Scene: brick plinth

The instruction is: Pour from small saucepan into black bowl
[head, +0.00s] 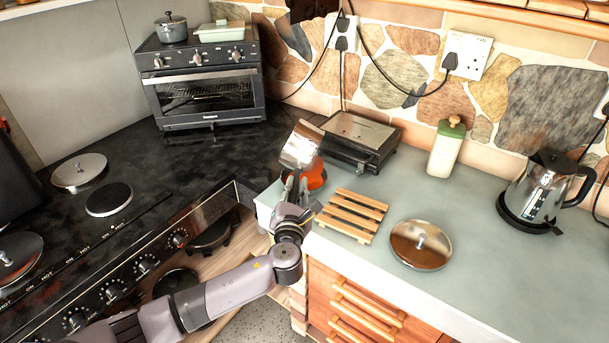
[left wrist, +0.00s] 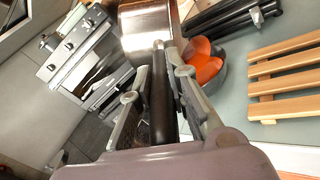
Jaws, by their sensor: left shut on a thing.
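The small saucepan (head: 301,145) is shiny metal and hangs tilted above the front left part of the counter. My left gripper (head: 294,186) is shut on its dark handle; the pan (left wrist: 147,32) and handle also show in the left wrist view. Just beside and below the pan are orange pieces (head: 316,176). In the left wrist view they sit in a dark grey bowl (left wrist: 221,73), which looks like the black bowl. The bowl is mostly hidden in the head view. The pan's inside is not visible. My right gripper is not in view.
A wooden slatted rack (head: 352,215) and a metal lid (head: 420,245) lie right of the bowl. A dark grill (head: 358,142) stands behind it. A bottle (head: 446,147) and kettle (head: 540,192) stand farther right. The stove (head: 135,220) and oven (head: 205,88) are at left.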

